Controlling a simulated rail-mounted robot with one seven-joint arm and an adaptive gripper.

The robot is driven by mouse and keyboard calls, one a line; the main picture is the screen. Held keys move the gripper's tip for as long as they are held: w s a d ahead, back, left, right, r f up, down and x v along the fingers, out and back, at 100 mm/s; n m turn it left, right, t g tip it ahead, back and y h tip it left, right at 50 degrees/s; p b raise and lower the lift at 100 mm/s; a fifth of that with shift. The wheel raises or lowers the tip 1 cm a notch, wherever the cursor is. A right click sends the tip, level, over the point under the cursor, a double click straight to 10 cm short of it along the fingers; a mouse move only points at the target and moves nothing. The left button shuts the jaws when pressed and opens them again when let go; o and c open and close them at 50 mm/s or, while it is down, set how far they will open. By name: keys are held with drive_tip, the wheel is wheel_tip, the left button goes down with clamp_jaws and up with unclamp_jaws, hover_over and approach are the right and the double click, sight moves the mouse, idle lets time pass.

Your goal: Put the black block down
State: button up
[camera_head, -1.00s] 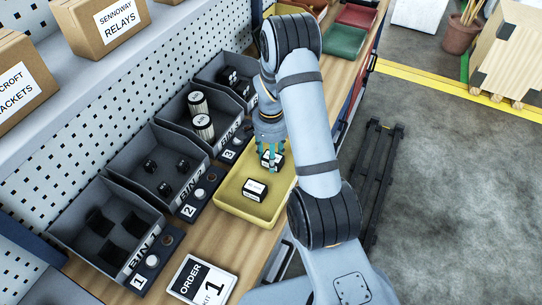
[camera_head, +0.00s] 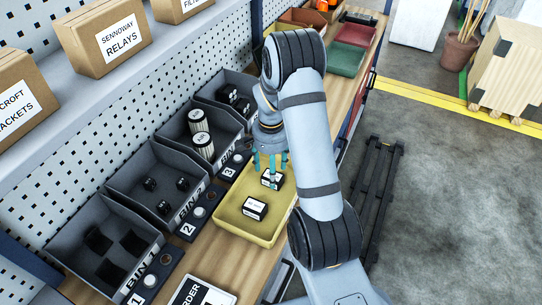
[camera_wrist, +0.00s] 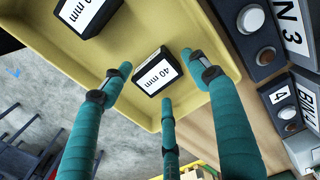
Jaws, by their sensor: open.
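A black block (camera_wrist: 153,72) with a white label reading "40 mm" sits in the yellow tray (camera_wrist: 218,40), between the spread fingers of my gripper (camera_wrist: 160,84) in the wrist view. The three teal fingers are open, with visible gaps between the fingertips and the block. In the head view the same block (camera_head: 272,181) appears to rest in the far part of the tray, just below my gripper (camera_head: 271,166), partly hidden by the fingers. A second black block (camera_head: 254,208) with a white label lies nearer in the tray, apart from the first.
Grey bins line the left; Bin 2 (camera_head: 160,178) holds several small black parts and Bin 3 (camera_head: 210,130) two ribbed cylinders. Button panels (camera_head: 201,211) stand between bins and tray. An order card (camera_head: 203,292) lies in front. Red and green trays (camera_head: 345,57) are farther back.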

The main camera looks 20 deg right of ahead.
wheel_tip(320, 180, up, 9)
drive_tip(key=shift+r+b, duration=0.2)
drive_tip(key=shift+b, duration=0.1)
idle(0.4)
wheel_tip(320, 180, down, 13)
drive_tip(key=shift+r, duration=0.1)
wheel_tip(320, 180, up, 2)
drive_tip(key=shift+w+r, duration=0.1)
drive_tip(key=shift+r, duration=0.55)
